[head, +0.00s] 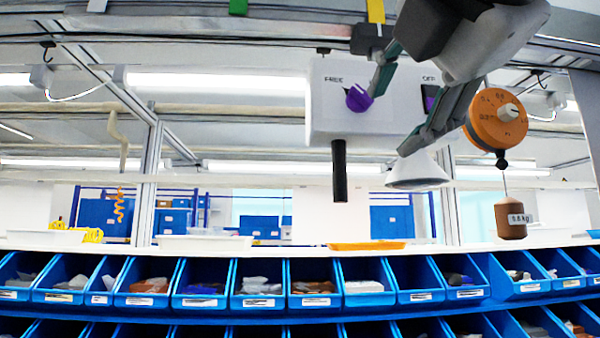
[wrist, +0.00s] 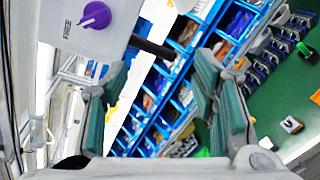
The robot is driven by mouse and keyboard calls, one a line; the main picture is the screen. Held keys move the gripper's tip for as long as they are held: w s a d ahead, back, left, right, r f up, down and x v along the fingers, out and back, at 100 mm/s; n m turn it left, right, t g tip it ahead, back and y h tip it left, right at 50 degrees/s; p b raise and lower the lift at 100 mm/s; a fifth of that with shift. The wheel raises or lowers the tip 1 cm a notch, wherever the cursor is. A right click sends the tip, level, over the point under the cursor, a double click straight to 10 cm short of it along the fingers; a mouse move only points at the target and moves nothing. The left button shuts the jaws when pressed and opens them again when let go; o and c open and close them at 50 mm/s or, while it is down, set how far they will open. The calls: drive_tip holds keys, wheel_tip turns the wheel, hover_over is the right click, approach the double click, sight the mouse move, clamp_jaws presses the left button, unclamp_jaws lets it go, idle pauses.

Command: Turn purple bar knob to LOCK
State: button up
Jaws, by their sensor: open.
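The purple bar knob (head: 358,98) is on the front of a white box (head: 330,122), just below the label FREE. The wrist view shows the knob (wrist: 95,15) at the top left, with FREE beside it. No LOCK label can be read; my gripper hides part of the box front. My gripper (head: 388,123) is open and empty in front of the box. One fingertip overlaps the knob's right edge in the head view. In the wrist view my gripper (wrist: 160,62) has the knob outside the gap, beyond the left finger; contact cannot be told.
A label OFF and a partly hidden purple part (head: 430,97) are at the box's right. A black handle (head: 340,170) and a white cone (head: 417,170) hang below. An orange dial (head: 496,120) with a hanging weight (head: 510,218) is right. Blue bins (head: 258,303) line the bottom.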

sight(363, 93)
wheel_tip(363, 93, up, 8)
drive_tip(key=s+f+n+t, duration=0.1)
drive_tip(key=s+n+t, duration=0.1)
drive_tip(key=s+n, duration=0.15)
drive_tip(key=shift+n, duration=0.25)
drive_tip(key=w, duration=1.4)
drive_tip(key=shift+w+a+r+p, duration=0.1)
drive_tip(key=shift+w+r+p, duration=0.05)
drive_tip(key=shift+r+p, duration=0.15)
drive_tip(key=shift+c, duration=0.3)
drive_tip(key=c, duration=1.1)
